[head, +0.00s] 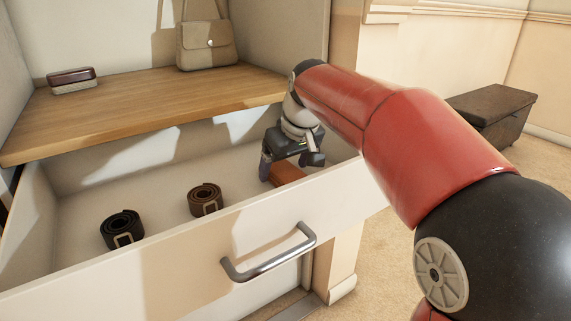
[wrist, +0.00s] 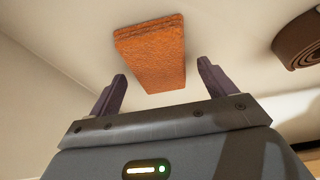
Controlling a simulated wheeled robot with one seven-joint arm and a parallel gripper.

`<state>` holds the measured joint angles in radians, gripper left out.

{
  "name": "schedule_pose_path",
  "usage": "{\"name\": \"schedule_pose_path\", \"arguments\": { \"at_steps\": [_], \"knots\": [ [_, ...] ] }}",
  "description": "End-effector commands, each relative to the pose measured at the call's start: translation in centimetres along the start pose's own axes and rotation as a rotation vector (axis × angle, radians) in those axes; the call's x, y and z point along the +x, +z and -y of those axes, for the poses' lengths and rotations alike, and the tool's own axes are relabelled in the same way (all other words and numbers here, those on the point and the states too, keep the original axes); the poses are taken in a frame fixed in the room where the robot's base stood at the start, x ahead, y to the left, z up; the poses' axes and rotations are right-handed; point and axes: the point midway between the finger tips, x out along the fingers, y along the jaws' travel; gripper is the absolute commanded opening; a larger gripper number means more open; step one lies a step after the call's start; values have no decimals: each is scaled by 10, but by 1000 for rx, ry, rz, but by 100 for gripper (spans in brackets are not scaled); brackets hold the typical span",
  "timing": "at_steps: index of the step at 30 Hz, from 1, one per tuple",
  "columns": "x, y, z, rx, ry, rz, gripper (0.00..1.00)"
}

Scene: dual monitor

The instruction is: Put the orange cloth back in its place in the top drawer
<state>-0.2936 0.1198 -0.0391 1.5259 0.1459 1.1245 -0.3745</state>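The orange cloth (head: 287,174) is a folded rectangular block in the right part of the open top drawer (head: 105,190). In the wrist view the cloth (wrist: 152,52) lies just beyond my fingertips, its near end between them, with a gap on each side. My gripper (head: 290,168) reaches down into the drawer over the cloth and partly hides it. Its two fingers (wrist: 162,70) are spread apart with nothing clamped between them. The cloth appears to rest on the drawer floor.
A black rolled belt (head: 122,228) and a brown rolled belt (head: 205,199) lie in the drawer. A wooden shelf (head: 150,108) above holds a beige handbag (head: 206,43) and a small case (head: 72,80). The drawer front has a metal handle (head: 270,260). A dark box (head: 492,112) stands on the right.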

Motion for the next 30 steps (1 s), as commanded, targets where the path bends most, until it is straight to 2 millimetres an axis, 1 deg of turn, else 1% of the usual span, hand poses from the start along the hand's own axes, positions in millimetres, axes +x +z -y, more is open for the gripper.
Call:
{"name": "schedule_pose_path", "arguments": {
  "at_steps": [7, 10, 14, 18, 24, 27, 30],
  "knots": [
    [-1, 0, 0, 0, 0, -1, 83],
    [-9, -1, 0, 0, 1, -2, 83],
    [-30, -2, -1, 1, 2, -4, 83],
    [-62, -2, -1, 1, 2, -5, 83],
    [-100, -1, 0, 0, 1, -4, 83],
    [-112, -1, 0, 1, 1, -2, 83],
    [-119, -1, 0, 0, 1, -2, 83]
  ]
}}
